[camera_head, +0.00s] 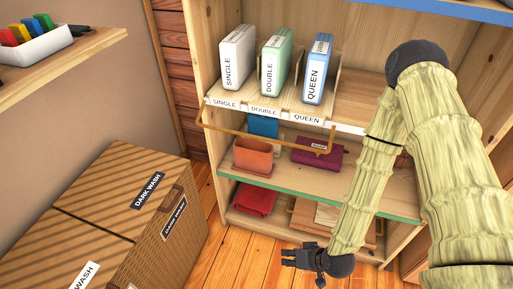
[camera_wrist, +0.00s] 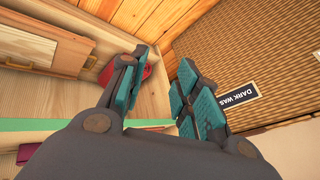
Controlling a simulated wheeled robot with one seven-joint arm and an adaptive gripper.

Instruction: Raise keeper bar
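The keeper bar (camera_head: 262,139) is a thin, brass-coloured bar with short arms at its ends. It hangs below the front edge of the upper shelf (camera_head: 349,127), in front of the shelf beneath. Above it stand a white SINGLE box (camera_head: 238,58), a green DOUBLE box (camera_head: 275,62) and a blue QUEEN box (camera_head: 318,70). My gripper (camera_head: 284,257) is low in front of the shelf unit, well below the bar and apart from it. In the wrist view my gripper (camera_wrist: 163,64) has its fingers spread with nothing between them. The bar is not recognisable there.
Striped laundry boxes (camera_head: 104,204) stand at the left, near my gripper. Lower shelves hold an orange bin (camera_head: 253,155), a maroon item (camera_head: 316,155) and a red cloth (camera_head: 255,199). A wall shelf (camera_head: 80,57) juts out upper left. Some wooden floor (camera_head: 237,252) is clear.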

